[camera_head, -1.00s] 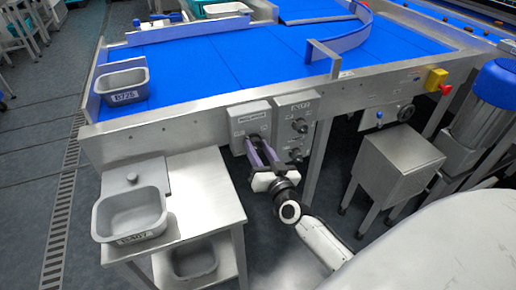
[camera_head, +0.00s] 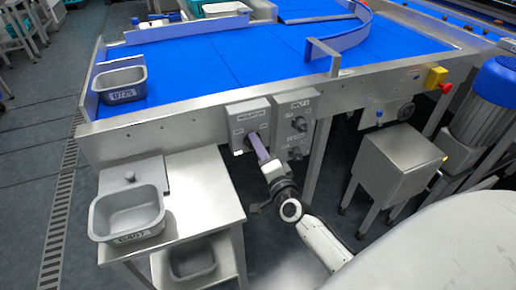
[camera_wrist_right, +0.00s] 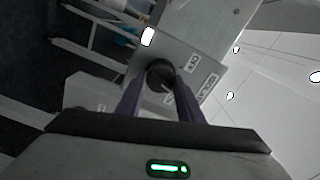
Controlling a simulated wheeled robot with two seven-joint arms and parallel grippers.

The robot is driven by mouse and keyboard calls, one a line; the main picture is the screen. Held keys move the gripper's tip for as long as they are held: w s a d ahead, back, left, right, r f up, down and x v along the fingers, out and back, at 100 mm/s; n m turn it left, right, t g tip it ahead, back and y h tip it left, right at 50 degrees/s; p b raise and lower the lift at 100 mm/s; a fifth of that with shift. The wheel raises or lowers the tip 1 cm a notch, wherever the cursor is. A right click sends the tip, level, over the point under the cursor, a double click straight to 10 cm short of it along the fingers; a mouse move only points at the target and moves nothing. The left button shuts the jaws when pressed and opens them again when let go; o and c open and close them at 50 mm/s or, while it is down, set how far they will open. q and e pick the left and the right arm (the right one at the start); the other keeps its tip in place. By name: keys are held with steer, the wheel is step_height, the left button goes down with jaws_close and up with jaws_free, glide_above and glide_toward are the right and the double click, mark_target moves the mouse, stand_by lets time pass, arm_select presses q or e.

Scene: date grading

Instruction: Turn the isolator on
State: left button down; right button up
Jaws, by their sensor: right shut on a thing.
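The isolator (camera_head: 248,113) is a grey box on the front side of the conveyor table, left of a second control box. Its dark round knob (camera_wrist_right: 160,73) shows in the right wrist view, with small white labels around it. My right gripper (camera_head: 254,137) reaches up to the isolator's front; its purple fingers (camera_wrist_right: 159,88) are shut on the knob, one on each side. The gripper is rolled, so one finger mostly covers the other in the head view. The knob's pointer position cannot be read clearly. My left gripper is not in view.
The second control box (camera_head: 294,125) with two knobs sits close to the right of the gripper. A steel side table (camera_head: 200,200) with a grey bin (camera_head: 128,213) stands at the left. A red-and-yellow stop button (camera_head: 438,80) is farther right.

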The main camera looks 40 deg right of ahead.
arm_select(q)
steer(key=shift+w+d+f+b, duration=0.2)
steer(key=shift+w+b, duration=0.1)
steer(key=shift+b, duration=0.3)
arm_select(e)
steer(key=shift+f+m, duration=0.15)
steer(key=shift+m, duration=2.65)
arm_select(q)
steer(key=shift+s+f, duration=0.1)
arm_select(e)
steer(key=o, duration=1.1)
steer(key=shift+c, duration=0.2)
steer(key=shift+s, duration=0.1)
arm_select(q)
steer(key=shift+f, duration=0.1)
arm_select(e)
steer(key=v, duration=1)
